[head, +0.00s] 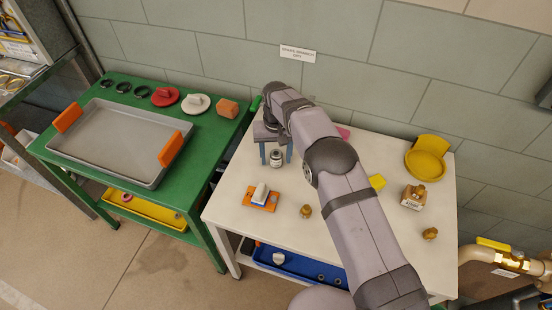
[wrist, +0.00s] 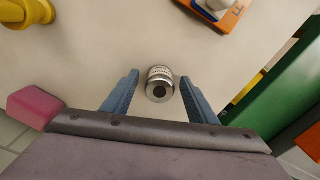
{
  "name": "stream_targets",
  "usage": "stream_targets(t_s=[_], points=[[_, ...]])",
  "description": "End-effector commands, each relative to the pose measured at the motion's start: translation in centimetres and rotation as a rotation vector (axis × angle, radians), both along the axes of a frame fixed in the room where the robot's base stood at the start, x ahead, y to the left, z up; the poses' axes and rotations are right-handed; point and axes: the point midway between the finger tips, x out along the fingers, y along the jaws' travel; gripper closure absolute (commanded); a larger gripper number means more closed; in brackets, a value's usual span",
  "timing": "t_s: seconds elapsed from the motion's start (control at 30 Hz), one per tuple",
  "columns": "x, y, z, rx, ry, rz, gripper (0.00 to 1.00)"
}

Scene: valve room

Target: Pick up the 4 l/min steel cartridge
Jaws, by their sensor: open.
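A small steel cartridge (head: 277,159) with a white label band stands on the pale table; it also shows in the wrist view (wrist: 160,84). The print on its band is too small to read. My gripper (head: 275,152) is over it, fingers pointing down. In the wrist view my gripper (wrist: 159,79) is open, with one blue finger on either side of the cartridge. Gaps show between the fingers and the cartridge, so it is not held. I cannot tell exactly how low the fingertips are.
An orange pad with a white-topped block (head: 260,196) lies nearby. Brass fittings (head: 306,211) stand on the table (head: 230,206). A pink block (wrist: 35,107) lies close to my gripper. The green table (head: 60,150) with a grey tray stands left; a wall rises behind.

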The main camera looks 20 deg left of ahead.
Motion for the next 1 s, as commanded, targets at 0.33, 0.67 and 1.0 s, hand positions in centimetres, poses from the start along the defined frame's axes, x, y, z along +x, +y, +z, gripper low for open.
stream_targets(t_s=[0.33,0.67,1.0], points=[[0.0,0.0,-0.3,0.000,0.000,0.000,0.64],[0.0,0.0,-0.2,0.002,-0.001,0.000,1.00],[0.1,0.1,2.1,0.003,-0.005,0.000,1.00]])
